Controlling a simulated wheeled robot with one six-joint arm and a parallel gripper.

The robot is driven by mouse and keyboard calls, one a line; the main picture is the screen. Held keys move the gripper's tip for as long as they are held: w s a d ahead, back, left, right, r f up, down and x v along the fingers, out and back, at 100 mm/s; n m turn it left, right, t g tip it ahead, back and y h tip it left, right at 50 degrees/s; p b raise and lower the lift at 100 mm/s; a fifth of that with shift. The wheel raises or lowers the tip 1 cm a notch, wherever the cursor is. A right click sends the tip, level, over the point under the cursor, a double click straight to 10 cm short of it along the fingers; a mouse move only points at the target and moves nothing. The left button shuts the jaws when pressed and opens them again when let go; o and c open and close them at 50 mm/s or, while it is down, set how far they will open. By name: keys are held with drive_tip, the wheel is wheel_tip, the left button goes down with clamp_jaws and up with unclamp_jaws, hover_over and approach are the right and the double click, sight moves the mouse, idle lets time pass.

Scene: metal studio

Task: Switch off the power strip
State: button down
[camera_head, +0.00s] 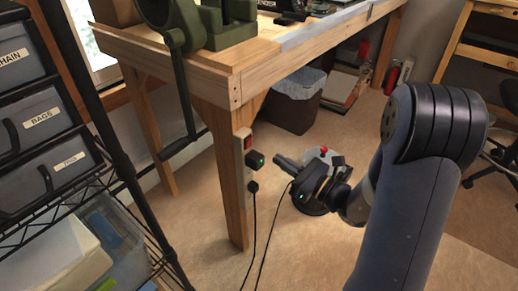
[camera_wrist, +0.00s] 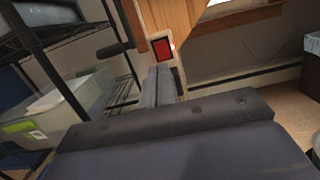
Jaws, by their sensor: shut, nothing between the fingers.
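The power strip (camera_head: 240,152) is a pale upright bar fixed to the wooden bench leg. Its red rocker switch (camera_head: 248,142) is at the top, and two black plugs with cords sit below it. In the wrist view the red switch (camera_wrist: 162,48) shows just beyond my fingertips, in the pale housing. A small bright light shows at its right edge. My gripper (camera_head: 279,159) is shut and empty, to the right of the strip in the head view. In the wrist view its fingers (camera_wrist: 160,72) are together, pointing toward the strip just below the switch. No contact is visible.
A wire rack (camera_head: 160,255) with bins stands at left. A green vise (camera_head: 205,25) sits on the bench, its handle hanging left of the leg. Behind my gripper, a round object with a red knob (camera_head: 323,150) stands on the floor. A bin (camera_head: 295,105) is under the bench.

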sight(250, 139)
drive_tip(key=b+x, duration=0.1)
drive_tip(key=x, duration=0.7)
drive_tip(key=shift+b, duration=0.4)
drive_tip(key=shift+w+a+r, duration=0.15)
drive_tip(key=shift+a+r, duration=0.05)
drive_tip(key=shift+a, duration=0.05)
drive_tip(key=shift+w+r+p, duration=0.1)
drive_tip(key=shift+r+p, duration=0.25)
drive_tip(key=shift+p, duration=0.25)
drive_tip(key=shift+g+h+p, duration=0.3)
drive_tip(key=shift+p, duration=0.3)
